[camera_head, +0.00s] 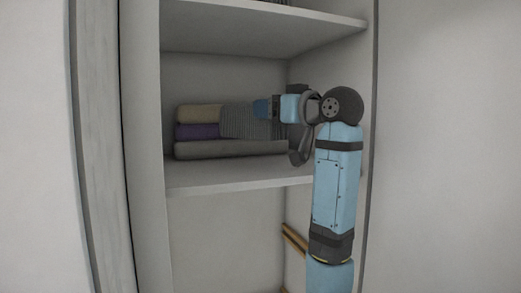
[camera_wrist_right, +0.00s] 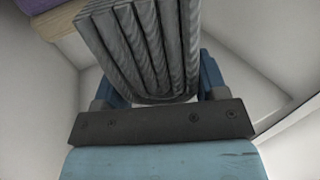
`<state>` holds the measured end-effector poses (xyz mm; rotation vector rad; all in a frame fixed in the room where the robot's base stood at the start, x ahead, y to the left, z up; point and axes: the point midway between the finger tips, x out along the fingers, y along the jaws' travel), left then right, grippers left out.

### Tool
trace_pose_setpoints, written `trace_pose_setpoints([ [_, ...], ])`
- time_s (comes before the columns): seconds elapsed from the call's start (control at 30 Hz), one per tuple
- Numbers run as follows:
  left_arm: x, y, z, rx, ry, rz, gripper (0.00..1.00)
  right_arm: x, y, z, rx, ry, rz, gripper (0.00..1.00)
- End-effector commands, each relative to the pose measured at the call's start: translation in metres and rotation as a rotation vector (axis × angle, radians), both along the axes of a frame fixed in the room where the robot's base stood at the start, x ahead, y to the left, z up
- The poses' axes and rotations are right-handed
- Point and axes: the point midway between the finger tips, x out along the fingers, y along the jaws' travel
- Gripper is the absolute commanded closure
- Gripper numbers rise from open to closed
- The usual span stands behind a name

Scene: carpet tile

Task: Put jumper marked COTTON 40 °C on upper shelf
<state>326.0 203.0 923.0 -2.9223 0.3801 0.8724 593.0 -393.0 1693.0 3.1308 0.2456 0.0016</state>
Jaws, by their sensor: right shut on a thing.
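A grey ribbed folded jumper (camera_head: 245,122) is at the cabinet's middle shelf, in front of the right part of a clothes stack. My right gripper (camera_head: 264,108) reaches in from the right and is shut on it. In the right wrist view the same ribbed jumper (camera_wrist_right: 145,45) lies between the blue fingers (camera_wrist_right: 160,85). No COTTON 40 °C marking is readable in either view. The upper shelf (camera_head: 262,30) is above. Only the underside and front edge show clearly; its top is mostly hidden. My left gripper is not in view.
The stack has a beige folded item (camera_head: 199,114), a purple one (camera_head: 197,131) and a grey one (camera_head: 225,149) at the bottom, on the middle shelf (camera_head: 235,178). Cabinet walls stand close on both sides. A wooden strip (camera_head: 294,238) shows in the lower compartment.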

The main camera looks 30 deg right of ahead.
Motion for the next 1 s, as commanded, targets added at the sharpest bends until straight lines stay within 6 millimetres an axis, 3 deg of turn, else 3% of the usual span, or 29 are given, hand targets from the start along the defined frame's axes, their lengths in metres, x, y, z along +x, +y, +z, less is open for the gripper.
trace_pose_setpoints([
  [0.1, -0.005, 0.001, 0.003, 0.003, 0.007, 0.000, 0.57, 0.000, 0.000, -0.019, 0.002, 0.001, 0.001, 0.68],
  [0.53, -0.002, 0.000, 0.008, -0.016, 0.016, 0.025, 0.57, 0.000, 0.000, -0.066, 0.002, 0.000, 0.001, 0.68],
  [0.93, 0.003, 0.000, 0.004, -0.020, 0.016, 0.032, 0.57, 0.000, 0.000, -0.074, 0.000, -0.001, 0.000, 0.68],
  [0.97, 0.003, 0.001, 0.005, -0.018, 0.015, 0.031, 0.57, 0.000, 0.000, -0.074, 0.000, 0.000, 0.000, 0.27],
  [1.0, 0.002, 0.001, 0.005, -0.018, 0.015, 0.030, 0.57, 0.000, 0.000, -0.074, 0.000, 0.000, 0.000, 0.18],
])
